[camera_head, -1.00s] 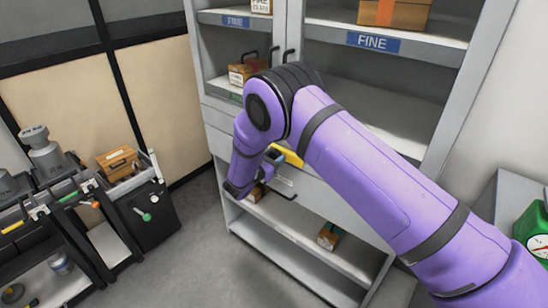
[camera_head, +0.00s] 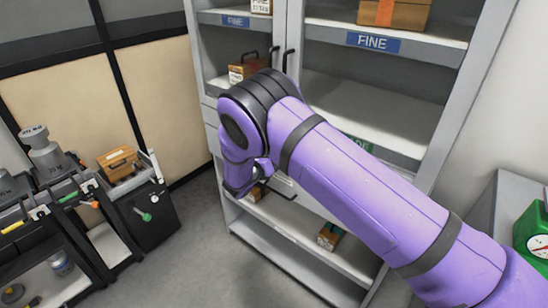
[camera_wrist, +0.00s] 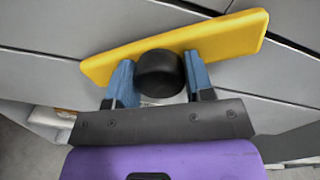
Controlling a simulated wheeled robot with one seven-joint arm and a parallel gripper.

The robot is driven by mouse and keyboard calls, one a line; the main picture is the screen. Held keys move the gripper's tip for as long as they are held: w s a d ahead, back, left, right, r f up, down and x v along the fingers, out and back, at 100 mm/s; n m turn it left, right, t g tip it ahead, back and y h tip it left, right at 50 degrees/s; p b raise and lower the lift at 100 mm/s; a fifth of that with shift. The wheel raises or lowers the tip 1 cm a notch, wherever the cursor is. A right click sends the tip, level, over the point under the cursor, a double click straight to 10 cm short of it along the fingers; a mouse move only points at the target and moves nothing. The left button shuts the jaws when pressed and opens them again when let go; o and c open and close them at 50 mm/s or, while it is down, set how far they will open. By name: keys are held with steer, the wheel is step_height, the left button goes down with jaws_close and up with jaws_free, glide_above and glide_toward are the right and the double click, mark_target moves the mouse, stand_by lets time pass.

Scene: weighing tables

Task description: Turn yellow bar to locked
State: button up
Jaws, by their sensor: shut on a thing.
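In the wrist view the yellow bar (camera_wrist: 228,38) lies across the grey cabinet front, tilted with its right end higher. A round black knob (camera_wrist: 159,75) sits at its middle. My gripper (camera_wrist: 159,77) has one blue finger on each side of the knob and is shut on it, the fingertips against the bar's lower edge. In the head view my arm hides the bar and the fingers. No locked mark shows.
The grey cabinet (camera_head: 212,115) has open shelves with wooden boxes (camera_head: 395,12) above and a low shelf (camera_head: 290,225) below. A dark trolley (camera_head: 150,215) stands at left. A green scale (camera_head: 532,235) is at right. Floor between trolley and cabinet is clear.

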steer(key=n, duration=0.5)
steer(key=shift+a, duration=0.15)
steer(key=n, duration=0.5)
steer(key=shift+n+g, duration=0.3)
stand_by(0.3)
steer(key=o, duration=1)
steer(key=v, duration=1)
steer(key=shift+s+a+f, duration=0.15)
steer(key=shift+s+a, duration=0.05)
steer(key=shift+a, duration=0.1)
